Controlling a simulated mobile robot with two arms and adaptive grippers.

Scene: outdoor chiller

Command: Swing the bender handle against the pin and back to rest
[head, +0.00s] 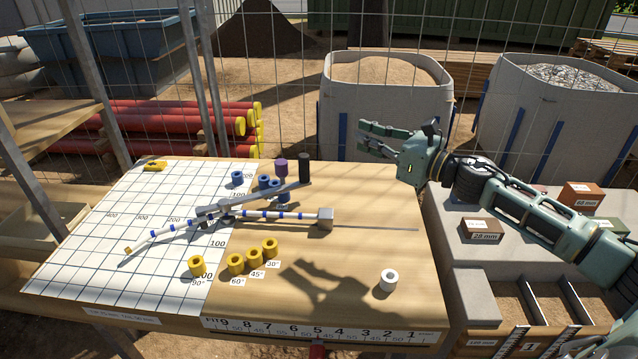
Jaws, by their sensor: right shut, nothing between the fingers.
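The bender stands on the wooden worktable (350,270). Its grey handle bar (262,194) runs from the pivot area up to the right and ends near an upright dark green grip (304,168). An upright purple pin (281,169) stands close behind the bar; I cannot tell whether they touch. A white rod with blue bands (265,213) runs from a grey block (325,218) to the left and bends down toward a yellow tip. My left gripper is out of view.
Several yellow rings (253,258) and a white ring (388,280) sit on the table. Blue rings (237,178) stand near the purple pin. A wire fence (300,100) rises behind. Labelled blocks (482,230) lie at the right. The table's right front is mostly clear.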

